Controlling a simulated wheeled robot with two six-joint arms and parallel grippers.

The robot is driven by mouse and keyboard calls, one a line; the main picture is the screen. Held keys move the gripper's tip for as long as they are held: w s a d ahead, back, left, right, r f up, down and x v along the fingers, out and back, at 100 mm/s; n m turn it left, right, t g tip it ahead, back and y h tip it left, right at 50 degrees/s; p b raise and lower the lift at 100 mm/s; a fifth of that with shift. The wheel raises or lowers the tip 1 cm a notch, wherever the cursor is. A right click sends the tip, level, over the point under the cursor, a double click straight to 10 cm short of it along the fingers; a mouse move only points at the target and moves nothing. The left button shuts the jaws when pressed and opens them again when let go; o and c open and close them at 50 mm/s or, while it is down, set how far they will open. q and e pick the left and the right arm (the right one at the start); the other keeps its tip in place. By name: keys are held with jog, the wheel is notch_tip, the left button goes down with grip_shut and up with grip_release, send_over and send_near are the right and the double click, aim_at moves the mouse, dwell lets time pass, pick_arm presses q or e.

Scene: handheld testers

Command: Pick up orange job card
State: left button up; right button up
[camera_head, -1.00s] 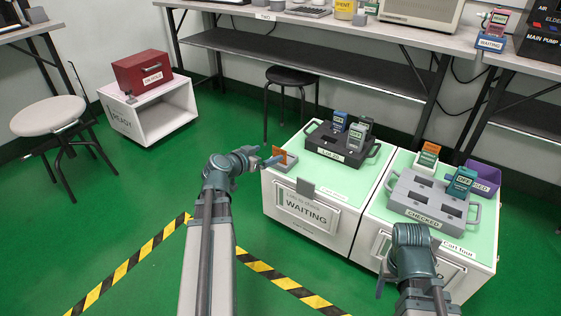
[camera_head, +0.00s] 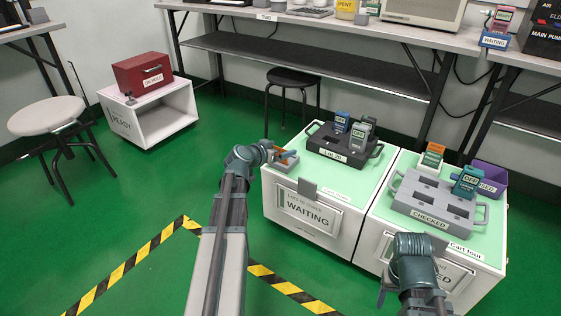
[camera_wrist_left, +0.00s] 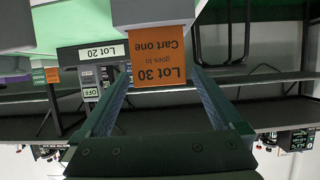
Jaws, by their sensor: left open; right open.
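The orange job card (camera_wrist_left: 160,62) shows upside down in the left wrist view and reads "Lot 30 goes to Cart one". It stands in a grey block (camera_wrist_left: 150,12). My left gripper (camera_wrist_left: 162,74) is open, with one finger on each side of the card's free end; I cannot tell whether either touches it. In the head view my left gripper (camera_head: 285,157) is at the grey holder (camera_head: 280,165) on the cart's left edge, and it mostly hides the card. My right gripper (camera_head: 384,289) is low in front of the right cart, apart from everything.
A dark Lot 20 tray (camera_head: 345,158) with testers stands right of the holder. A grey CHECKED tray (camera_head: 425,214), testers and a purple bin (camera_head: 489,172) are on the right cart. A red box (camera_head: 141,72) sits on a white stand at the left. Green floor is open at left.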

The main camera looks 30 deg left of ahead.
pick_arm(q)
jog(key=shift+w, duration=0.2)
jog(key=shift+c, duration=0.3)
jog(key=c, duration=1.2)
